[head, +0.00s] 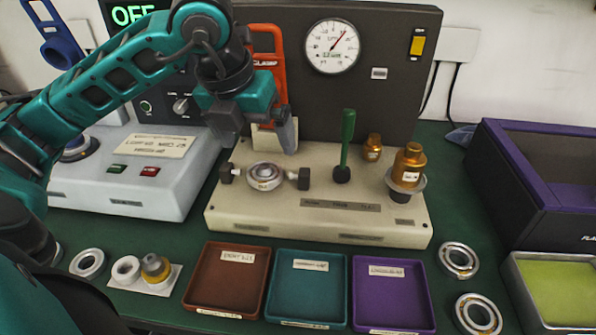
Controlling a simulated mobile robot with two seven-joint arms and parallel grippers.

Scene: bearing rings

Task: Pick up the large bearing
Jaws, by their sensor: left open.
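A silver bearing (265,176) sits between two dark clamp knobs on the beige test fixture (320,222). My left gripper (258,138) is open and empty, pointing down above and slightly behind this bearing, with a gap between them. Two more bearing rings lie on the green table at the right, one farther back (459,260) and one nearer the front (478,314). Another ring (87,263) lies at the far left. I cannot tell for sure which is the large one. My right gripper is not in view.
Brown (188,300), teal (271,308) and purple (357,315) trays line the front. A green lever (347,140) and brass part (408,165) stand on the fixture. A purple-rimmed dark box (510,190) and green-lined tray (515,285) stand right. A white control box (140,195) stands left.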

